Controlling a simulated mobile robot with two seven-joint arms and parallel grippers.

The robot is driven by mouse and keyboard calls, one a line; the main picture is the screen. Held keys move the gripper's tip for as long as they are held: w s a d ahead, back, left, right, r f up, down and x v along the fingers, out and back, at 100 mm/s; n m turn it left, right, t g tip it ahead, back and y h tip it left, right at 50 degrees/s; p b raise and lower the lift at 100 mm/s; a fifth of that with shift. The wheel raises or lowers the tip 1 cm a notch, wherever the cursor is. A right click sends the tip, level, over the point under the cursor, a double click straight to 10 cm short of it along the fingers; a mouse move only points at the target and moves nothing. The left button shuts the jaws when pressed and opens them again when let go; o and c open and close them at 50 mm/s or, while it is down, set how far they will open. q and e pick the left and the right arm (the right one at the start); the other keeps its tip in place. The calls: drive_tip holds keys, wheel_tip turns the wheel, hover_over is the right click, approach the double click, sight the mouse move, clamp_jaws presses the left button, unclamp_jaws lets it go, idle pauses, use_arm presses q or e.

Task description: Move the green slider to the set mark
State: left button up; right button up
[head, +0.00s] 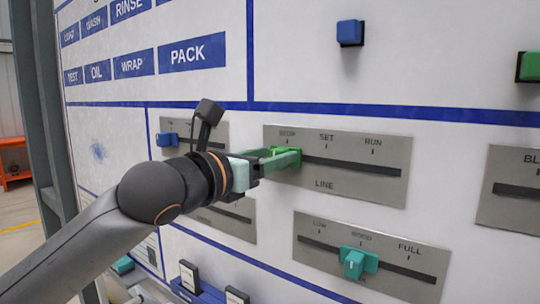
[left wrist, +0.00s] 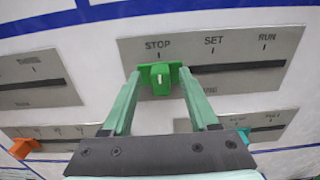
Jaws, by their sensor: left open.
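The green slider (head: 287,157) sits at the left end of its slot, under the STOP mark, on the grey LINE plate (head: 340,185). It also shows in the left wrist view (left wrist: 161,79). The SET mark (head: 326,143) is to its right at mid-slot, and RUN is at the right end. My left gripper (head: 275,160) is open at the slider. In the left wrist view its two pale green fingers (left wrist: 160,95) stand on either side of the slider's knob. I cannot tell whether they touch it. My right gripper is not in view.
Below is a plate with a teal slider (head: 354,263) near GOOD. A plate with a blue slider (head: 167,139) is at the left. An orange slider (left wrist: 22,148) shows at lower left in the wrist view. Blue (head: 350,33) and green (head: 530,66) knobs are higher on the panel.

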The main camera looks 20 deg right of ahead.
use_arm(q)
drive_tip(key=shift+c, duration=0.3)
clamp_jaws()
idle(1.1)
